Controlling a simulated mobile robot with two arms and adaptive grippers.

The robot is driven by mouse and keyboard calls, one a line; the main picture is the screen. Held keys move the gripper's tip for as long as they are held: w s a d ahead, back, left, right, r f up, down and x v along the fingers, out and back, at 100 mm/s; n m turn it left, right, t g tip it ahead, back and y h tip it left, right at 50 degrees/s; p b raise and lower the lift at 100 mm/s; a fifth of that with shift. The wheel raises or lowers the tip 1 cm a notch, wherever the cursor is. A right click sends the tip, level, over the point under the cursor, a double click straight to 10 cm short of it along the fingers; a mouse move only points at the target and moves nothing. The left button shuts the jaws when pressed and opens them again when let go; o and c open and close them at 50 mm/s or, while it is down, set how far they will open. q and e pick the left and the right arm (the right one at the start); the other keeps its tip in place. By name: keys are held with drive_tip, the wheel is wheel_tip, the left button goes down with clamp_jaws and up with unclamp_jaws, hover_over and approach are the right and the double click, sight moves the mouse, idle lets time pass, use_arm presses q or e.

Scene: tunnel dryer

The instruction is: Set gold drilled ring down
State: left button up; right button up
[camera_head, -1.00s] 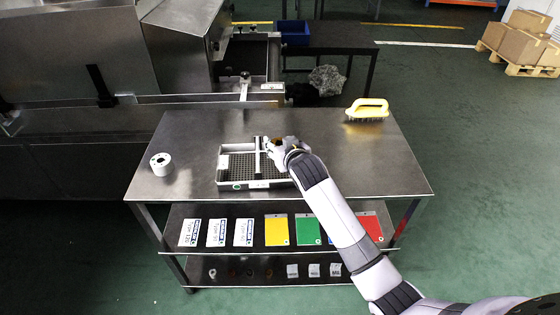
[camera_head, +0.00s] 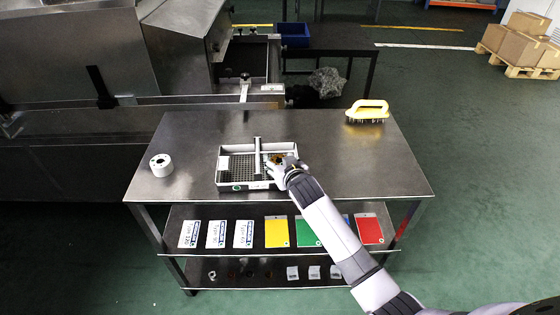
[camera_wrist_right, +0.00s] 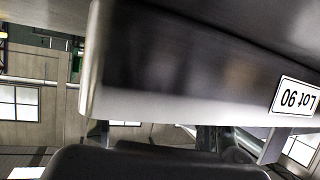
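A light-walled tray (camera_head: 218,173) with a dark perforated floor and a raised bar across it lies on the steel table. A small gold-coloured piece (camera_head: 279,157), probably the gold drilled ring, shows in the tray's right part, just beyond my right gripper; its shape is too small to make out. My right gripper (camera_head: 271,169) is at the tray's right part, close to the gold piece. Its fingers are too small to tell open from shut. In the right wrist view, a wall with an upside-down "Lot 90" label (camera_wrist_right: 296,97) fills much of the picture. My left gripper is not in view.
A pale ring-shaped part (camera_head: 161,165) stands at the table's left. A yellow-handled brush (camera_head: 367,110) lies at the back right. The steel table (camera_head: 370,165) is clear right of the tray. A lower shelf (camera_head: 190,212) holds white and coloured cards.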

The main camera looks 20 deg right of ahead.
drive_tip(key=p+v, duration=0.1)
drive_tip(key=v, duration=1.1)
idle(0.4)
